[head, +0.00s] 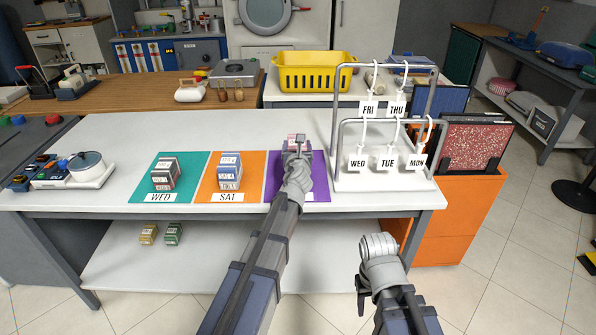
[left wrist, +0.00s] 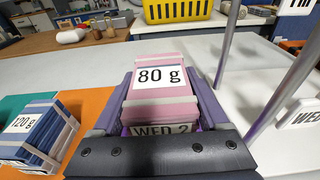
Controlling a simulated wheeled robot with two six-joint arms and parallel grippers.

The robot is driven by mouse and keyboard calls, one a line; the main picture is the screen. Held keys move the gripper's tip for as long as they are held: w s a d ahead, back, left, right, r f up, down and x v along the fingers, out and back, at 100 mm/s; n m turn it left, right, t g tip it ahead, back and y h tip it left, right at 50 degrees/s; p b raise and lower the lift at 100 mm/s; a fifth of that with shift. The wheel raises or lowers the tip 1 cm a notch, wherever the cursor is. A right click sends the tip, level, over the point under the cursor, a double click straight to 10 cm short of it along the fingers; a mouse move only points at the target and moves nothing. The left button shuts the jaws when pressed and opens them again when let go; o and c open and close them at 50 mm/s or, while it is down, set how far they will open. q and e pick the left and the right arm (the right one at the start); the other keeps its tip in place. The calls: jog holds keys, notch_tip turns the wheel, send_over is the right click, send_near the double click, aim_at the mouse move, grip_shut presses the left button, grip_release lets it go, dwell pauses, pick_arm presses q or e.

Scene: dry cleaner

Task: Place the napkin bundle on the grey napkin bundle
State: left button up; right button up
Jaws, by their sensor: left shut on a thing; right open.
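My left gripper (head: 298,158) is over the purple mat (head: 318,186) and shut on a pink napkin bundle (left wrist: 160,80). Its top label reads "80 g", and "WED 2" shows on its near side. Its pink top also shows in the head view (head: 297,138); whether it touches the mat is hidden. A greyish bundle stack (head: 165,176) with reddish parts stands on the teal WED mat (head: 188,193). A blue and pale stack (head: 230,172) stands on the orange SAT mat (head: 206,185); its "120 g" label shows in the left wrist view. My right gripper (head: 378,246) is open, low in front of the table.
A white rack (head: 388,183) with day tags stands just right of the purple mat. A scale (head: 75,172) is at the table's left. Two small bundles, yellowish (head: 148,234) and green (head: 173,234), lie on the lower shelf. A yellow basket (head: 315,74) is behind.

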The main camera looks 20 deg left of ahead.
pick_arm(q)
jog(key=shift+f+b, duration=3.1)
jog(key=shift+f, duration=0.7)
jog(key=shift+r, duration=0.1)
jog(key=o, duration=1.3)
